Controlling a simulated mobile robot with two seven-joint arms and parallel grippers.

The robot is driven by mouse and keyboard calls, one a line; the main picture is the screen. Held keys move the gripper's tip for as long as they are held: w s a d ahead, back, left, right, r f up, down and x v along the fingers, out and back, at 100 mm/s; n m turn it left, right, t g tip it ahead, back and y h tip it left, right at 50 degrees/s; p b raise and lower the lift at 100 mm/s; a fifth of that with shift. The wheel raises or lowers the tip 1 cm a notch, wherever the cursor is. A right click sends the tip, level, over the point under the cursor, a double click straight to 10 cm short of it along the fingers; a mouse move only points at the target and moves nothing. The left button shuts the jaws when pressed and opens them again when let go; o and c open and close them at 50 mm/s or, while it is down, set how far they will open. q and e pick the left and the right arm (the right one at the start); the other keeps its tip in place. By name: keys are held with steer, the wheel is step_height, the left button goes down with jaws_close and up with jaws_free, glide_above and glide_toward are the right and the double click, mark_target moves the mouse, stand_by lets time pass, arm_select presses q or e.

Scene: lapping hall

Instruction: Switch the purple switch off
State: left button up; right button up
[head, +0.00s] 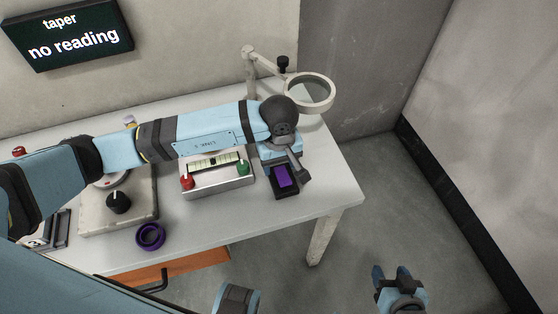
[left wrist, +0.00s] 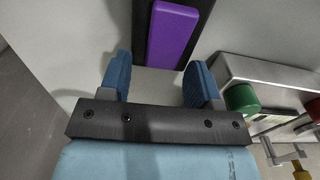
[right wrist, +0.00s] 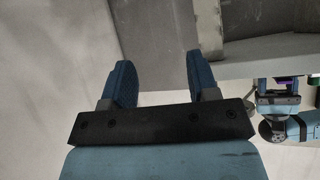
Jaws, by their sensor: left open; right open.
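The purple switch (head: 284,177) is a rocker in a black housing on the table, right of a metal box. My left arm reaches over the table from the left, and my left gripper (head: 292,168) is at the switch, partly hidden by its own wrist. In the left wrist view the purple switch (left wrist: 173,35) lies just beyond and between the two open, empty fingers (left wrist: 158,80). I cannot tell if they touch it. My right gripper (head: 391,275) is open and empty over the floor, right of the table; its fingers also show in the right wrist view (right wrist: 160,80).
The metal box (head: 220,190) has a red knob (head: 187,182) and a green knob (head: 243,167). A magnifier lamp (head: 310,92) stands behind the switch. A purple ring (head: 150,237) lies at the front edge. An orange drawer (head: 190,268) is below. A wall sign (head: 72,36) reads "taper no reading".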

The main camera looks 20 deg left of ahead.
arm_select(q)
steer(key=c, duration=0.9)
steer(key=shift+d+t+y+b, duration=0.1)
steer(key=shift+t+y+b, duration=0.45)
steer(key=shift+b, duration=0.7)
steer(key=shift+s+r+t+b, duration=0.1)
steer(key=shift+s+t+b, duration=0.05)
steer(key=shift+t+b, duration=0.35)
steer(key=shift+s+d+r+t+y+b, duration=0.1)
steer(key=shift+r+t+y+b, duration=0.1)
steer(key=shift+t+y+b, duration=0.3)
steer(key=shift+r, duration=0.15)
arm_select(e)
steer(key=shift+w+a+f+t, duration=0.1)
steer(key=shift+w+f+t, duration=0.05)
steer(key=shift+f, duration=0.2)
steer(key=shift+w+a+f+t, duration=0.1)
steer(key=shift+f+t, duration=0.05)
steer(key=shift+f, duration=0.3)
